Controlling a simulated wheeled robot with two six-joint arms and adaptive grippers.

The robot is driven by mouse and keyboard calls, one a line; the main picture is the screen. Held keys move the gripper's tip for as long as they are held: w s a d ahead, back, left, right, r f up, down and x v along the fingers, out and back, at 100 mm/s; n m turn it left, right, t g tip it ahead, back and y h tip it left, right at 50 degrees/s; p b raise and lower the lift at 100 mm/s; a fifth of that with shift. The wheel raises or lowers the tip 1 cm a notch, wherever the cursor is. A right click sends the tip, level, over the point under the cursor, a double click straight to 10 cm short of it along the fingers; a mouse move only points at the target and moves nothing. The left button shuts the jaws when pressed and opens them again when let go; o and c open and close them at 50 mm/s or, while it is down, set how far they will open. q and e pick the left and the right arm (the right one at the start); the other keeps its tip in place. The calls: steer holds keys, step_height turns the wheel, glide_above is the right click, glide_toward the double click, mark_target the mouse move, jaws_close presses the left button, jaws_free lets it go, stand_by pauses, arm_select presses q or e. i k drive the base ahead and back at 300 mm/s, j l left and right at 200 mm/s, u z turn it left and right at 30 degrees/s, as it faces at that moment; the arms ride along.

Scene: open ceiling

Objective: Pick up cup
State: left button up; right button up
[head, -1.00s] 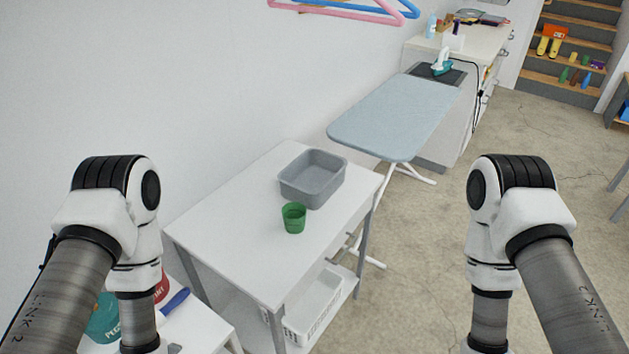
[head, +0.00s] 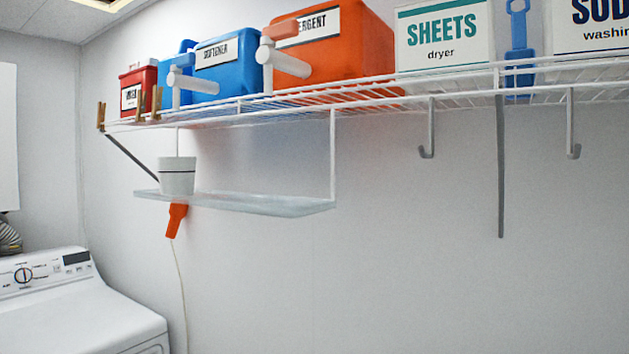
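A white cup (head: 177,176) with a thin dark band stands upright near the left end of a small translucent shelf (head: 270,204), which hangs below a wire rack. The green cup from the earlier frame is out of view now. Neither of my grippers shows in the head view.
The white wire rack (head: 440,97) holds a red box (head: 140,90), blue softener (head: 222,66) and orange detergent (head: 335,40) containers, and a dryer sheets box (head: 443,36). Hooks hang below it. A white washer or dryer (head: 75,310) stands lower left. An orange object (head: 176,222) hangs under the shelf.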

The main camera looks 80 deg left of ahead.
mark_target(176, 174)
steer(key=u, duration=3.3)
